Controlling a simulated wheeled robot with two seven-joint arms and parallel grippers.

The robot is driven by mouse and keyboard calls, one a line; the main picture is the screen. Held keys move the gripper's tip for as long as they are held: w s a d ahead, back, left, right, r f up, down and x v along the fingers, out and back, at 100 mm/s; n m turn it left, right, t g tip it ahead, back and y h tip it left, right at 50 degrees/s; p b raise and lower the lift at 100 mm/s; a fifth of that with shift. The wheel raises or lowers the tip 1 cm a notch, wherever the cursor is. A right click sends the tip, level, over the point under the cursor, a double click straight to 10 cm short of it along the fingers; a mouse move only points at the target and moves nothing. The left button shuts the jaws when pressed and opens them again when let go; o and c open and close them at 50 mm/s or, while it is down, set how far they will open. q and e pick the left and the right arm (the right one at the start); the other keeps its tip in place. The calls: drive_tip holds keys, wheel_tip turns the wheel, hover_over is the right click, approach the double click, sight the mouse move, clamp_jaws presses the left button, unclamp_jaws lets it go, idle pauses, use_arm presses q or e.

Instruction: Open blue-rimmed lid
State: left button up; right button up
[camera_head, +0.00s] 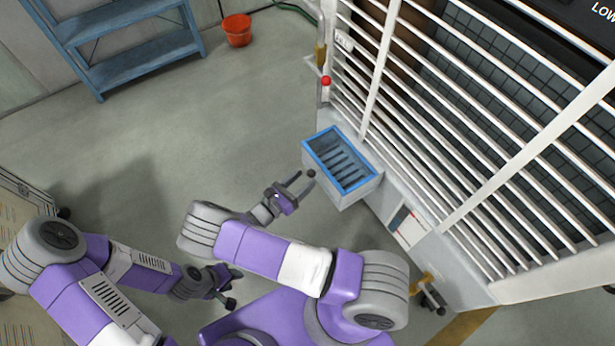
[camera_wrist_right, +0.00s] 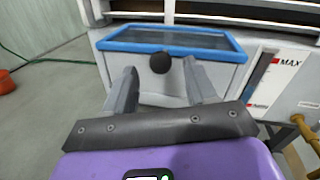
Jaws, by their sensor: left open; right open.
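The blue-rimmed lid (camera_head: 318,172) tops a light grey box on the front of the barred machine; dark slats show inside its rim. It also shows in the right wrist view as a flat blue frame (camera_wrist_right: 130,46) around a glassy dark panel. A round black knob (camera_head: 311,173) sits at its near side, also visible in the wrist view (camera_wrist_right: 160,62). My right gripper (camera_head: 303,182) is open, its fingers (camera_wrist_right: 160,72) pointing at the box with the knob between their tips; contact cannot be told. My left gripper (camera_head: 235,288) is open and empty, low and away from the box.
White bars (camera_head: 440,120) of the machine guard rise behind the box. A red button (camera_head: 326,81) is on the post to the left, and a white panel (camera_head: 408,228) to the right. A blue shelf (camera_head: 135,50) and red bucket (camera_head: 237,30) stand far back. Open floor lies left.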

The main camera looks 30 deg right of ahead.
drive_tip(key=shift+x, duration=1.4)
clamp_jaws()
